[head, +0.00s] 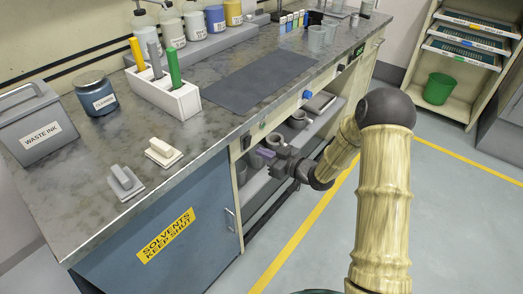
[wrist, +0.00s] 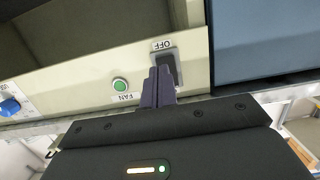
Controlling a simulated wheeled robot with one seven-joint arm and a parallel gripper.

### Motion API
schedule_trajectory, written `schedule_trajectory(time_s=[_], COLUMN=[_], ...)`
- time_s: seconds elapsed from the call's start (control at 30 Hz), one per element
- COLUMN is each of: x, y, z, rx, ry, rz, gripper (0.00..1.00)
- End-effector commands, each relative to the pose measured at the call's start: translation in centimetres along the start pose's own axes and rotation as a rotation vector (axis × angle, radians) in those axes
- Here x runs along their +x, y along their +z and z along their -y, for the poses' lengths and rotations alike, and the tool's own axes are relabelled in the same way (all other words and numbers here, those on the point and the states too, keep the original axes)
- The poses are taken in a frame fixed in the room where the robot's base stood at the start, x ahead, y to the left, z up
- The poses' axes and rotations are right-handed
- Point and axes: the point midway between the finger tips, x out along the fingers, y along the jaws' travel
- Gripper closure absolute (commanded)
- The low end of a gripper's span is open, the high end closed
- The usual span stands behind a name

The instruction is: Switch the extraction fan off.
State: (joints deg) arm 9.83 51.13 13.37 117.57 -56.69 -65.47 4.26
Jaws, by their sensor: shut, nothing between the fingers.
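The fan panel is on the bench's front edge. In the wrist view, its dark switch (wrist: 169,68) sits in a grey plate beside an OFF label (wrist: 162,45). A round green lamp (wrist: 120,85) and a FAN label (wrist: 124,98) are to its left. The lamp looks bright green. My gripper (wrist: 157,75) has its purple fingers together and empty, at the switch and covering part of it. I cannot tell whether they touch it or which way it is set. In the head view my gripper (head: 261,153) is just below the bench edge, near the panel.
A blue knob (wrist: 11,107) is further along the same edge. Below the bench are a shelf (head: 262,185) with grey items and a blue solvents cabinet (head: 190,225). Bottles, a marker holder (head: 175,98), a jar (head: 97,95) and a waste ink box (head: 38,120) stand on top.

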Motion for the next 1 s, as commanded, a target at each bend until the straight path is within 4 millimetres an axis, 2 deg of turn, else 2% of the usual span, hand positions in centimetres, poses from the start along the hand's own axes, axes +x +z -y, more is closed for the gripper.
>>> schedule_trajectory(time_s=[0.4, 0.53, 0.7, 1.0], x=[-7.9, -9.9, -10.9, -10.8], y=[2.8, 3.5, 3.8, 3.8], z=[-0.5, -0.7, -0.6, -0.5], rx=[0.004, 0.003, 0.003, 0.001], ry=[0.007, 0.011, 0.009, 0.006], rz=[0.002, 0.002, 0.000, 0.000], gripper=[1.00, 1.00, 1.00, 1.00])
